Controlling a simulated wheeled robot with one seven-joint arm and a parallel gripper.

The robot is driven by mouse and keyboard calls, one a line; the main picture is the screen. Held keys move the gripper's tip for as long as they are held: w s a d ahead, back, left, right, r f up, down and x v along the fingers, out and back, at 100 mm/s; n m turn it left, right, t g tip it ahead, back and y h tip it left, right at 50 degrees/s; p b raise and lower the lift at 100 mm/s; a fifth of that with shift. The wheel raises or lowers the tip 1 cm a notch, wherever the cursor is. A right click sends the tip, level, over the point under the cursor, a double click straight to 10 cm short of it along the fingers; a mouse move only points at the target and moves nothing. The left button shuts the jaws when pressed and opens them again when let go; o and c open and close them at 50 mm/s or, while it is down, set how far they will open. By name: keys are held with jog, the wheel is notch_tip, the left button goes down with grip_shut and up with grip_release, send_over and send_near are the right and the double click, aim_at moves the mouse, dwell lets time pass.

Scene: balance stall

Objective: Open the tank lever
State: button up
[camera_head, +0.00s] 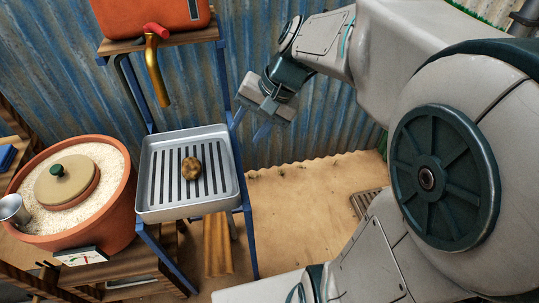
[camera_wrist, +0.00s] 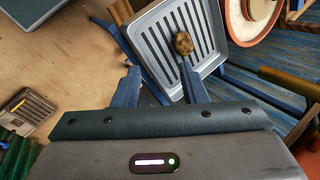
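The orange tank (camera_head: 150,14) stands on a wooden shelf at the top left of the head view, its top cut off. A red lever (camera_head: 157,30) sits on top of its brass spout (camera_head: 156,72), which points down. My gripper (camera_head: 250,127) is to the right of the spout and lower in the picture, apart from the lever. In the wrist view my gripper (camera_wrist: 158,70) has its two blue fingers spread with nothing held between them. I cannot make out the lever in the wrist view.
Below the spout a metal slotted tray (camera_head: 223,201) holds a brown potato-like lump (camera_head: 191,168). Left of it stands a clay pot (camera_head: 117,221) of pale grains with a lidded jar (camera_head: 66,182) and a metal cup (camera_head: 14,209). Blue frame posts flank the tray; a corrugated wall stands behind.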

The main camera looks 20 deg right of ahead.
jog(key=s+d+f+n+h+b, duration=0.1)
jog(key=s+d+f+n+h, duration=0.1)
jog(key=s+d+f, duration=0.1)
jog(key=shift+s+f+h, duration=0.4)
jog(key=shift+s+f, duration=0.3)
jog(key=shift+s, duration=0.5)
